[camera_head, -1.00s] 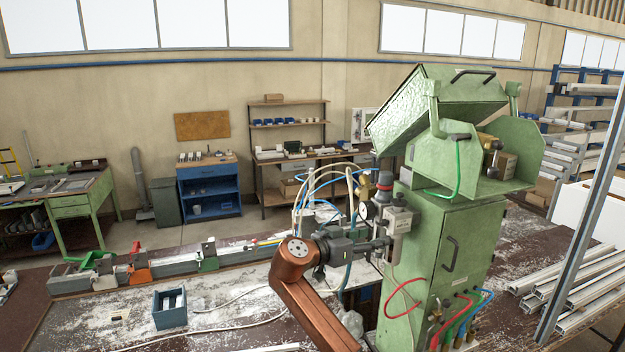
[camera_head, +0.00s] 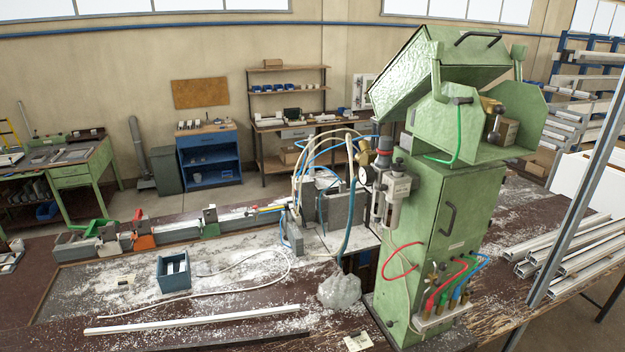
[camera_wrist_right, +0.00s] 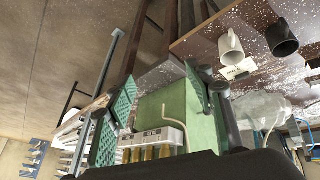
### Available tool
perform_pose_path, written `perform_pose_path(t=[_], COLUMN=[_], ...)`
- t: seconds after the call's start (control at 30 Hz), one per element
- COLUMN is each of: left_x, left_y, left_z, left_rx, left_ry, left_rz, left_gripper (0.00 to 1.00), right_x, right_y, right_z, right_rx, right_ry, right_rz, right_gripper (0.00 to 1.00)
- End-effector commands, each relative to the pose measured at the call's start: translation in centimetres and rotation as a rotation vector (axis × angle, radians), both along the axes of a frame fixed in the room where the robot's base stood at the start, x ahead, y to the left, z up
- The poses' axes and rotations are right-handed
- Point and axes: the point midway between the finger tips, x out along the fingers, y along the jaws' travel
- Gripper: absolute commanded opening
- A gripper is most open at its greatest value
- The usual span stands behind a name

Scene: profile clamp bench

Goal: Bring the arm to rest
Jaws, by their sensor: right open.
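My right gripper (camera_wrist_right: 157,92) shows in the right wrist view. Its two green-padded fingers stand wide apart with nothing between them. Behind the gap is the green cabinet (camera_wrist_right: 168,108) with its row of brass hose fittings (camera_wrist_right: 155,140); I cannot tell how close the fingers are to it. In the head view the cabinet (camera_head: 440,225) stands on the bench at the right of centre, and neither gripper nor arm is visible there.
A white mug (camera_wrist_right: 229,48) and a dark mug (camera_wrist_right: 283,38) stand on the bench in the wrist view. The head view has a blue bin (camera_head: 173,275), a white profile (camera_head: 195,320), a crumpled clear bag (camera_head: 340,288), looping hoses, and stacked profiles (camera_head: 575,258) at right.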

Motion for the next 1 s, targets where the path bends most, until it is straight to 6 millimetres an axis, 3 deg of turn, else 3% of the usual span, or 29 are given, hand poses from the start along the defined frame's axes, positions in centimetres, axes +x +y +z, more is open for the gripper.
perform_pose_path(t=[0.03,0.2,0.4,0.6,0.9,1.0], left_x=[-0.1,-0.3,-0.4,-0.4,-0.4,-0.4], left_y=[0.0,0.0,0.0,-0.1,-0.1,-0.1], left_z=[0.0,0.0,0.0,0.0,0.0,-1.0], left_rx=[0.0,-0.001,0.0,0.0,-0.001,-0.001], left_ry=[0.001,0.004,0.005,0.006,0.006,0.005], left_rz=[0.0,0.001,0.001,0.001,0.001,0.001], left_gripper=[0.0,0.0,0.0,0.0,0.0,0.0], right_x=[-3.1,-12.0,-18.9,-23.3,-28.5,-27.6], right_y=[-0.8,-2.6,-3.6,-4.0,-4.4,-4.3], right_z=[-1.6,-4.4,-5.0,-4.7,-3.6,-6.6], right_rx=[0.021,0.08,0.116,0.132,0.147,0.151], right_ry=[0.026,0.086,0.12,0.137,0.156,0.165], right_rz=[0.013,0.079,0.132,0.167,0.209,0.213], right_gripper=[0.49,0.49,0.49,0.49,0.49,0.49])
